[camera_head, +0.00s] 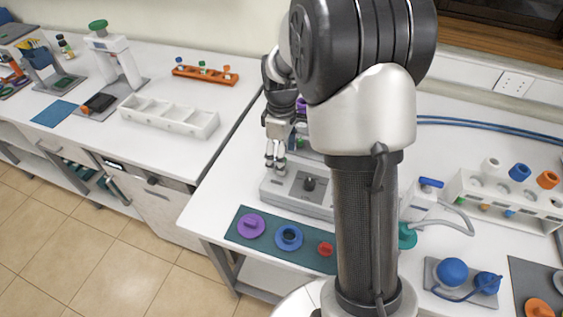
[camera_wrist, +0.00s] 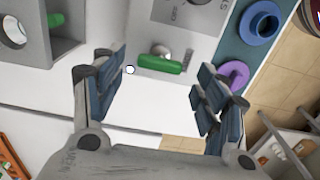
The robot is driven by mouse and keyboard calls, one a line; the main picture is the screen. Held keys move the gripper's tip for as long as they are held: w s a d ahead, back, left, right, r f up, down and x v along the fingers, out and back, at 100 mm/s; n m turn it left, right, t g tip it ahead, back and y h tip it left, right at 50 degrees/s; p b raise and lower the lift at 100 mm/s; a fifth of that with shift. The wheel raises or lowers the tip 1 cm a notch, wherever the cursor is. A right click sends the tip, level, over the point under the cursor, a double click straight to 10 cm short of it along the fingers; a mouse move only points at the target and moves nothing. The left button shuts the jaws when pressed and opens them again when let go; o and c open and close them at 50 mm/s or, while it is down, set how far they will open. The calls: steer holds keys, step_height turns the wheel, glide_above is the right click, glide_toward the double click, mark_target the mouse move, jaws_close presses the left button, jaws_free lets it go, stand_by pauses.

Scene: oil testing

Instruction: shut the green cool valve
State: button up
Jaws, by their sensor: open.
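The green valve (camera_wrist: 160,65) has a bar-shaped handle on the light grey face of a device, beside a round metal part. In the wrist view it lies between my open fingers, nearer the left one, with its bar running roughly across the picture. My gripper (camera_wrist: 163,72) is open and empty, and no finger visibly touches the handle. In the head view my gripper (camera_head: 276,164) points down by the left end of the grey device (camera_head: 290,192). I cannot make out the valve clearly there.
A teal mat (camera_head: 270,248) with purple, blue and red round parts lies in front of the device. A white compartment tray (camera_head: 170,117) stands on the left bench.

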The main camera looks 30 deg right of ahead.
steer(key=shift+f, duration=1.15)
steer(key=shift+c, duration=0.4)
steer(key=c, duration=1)
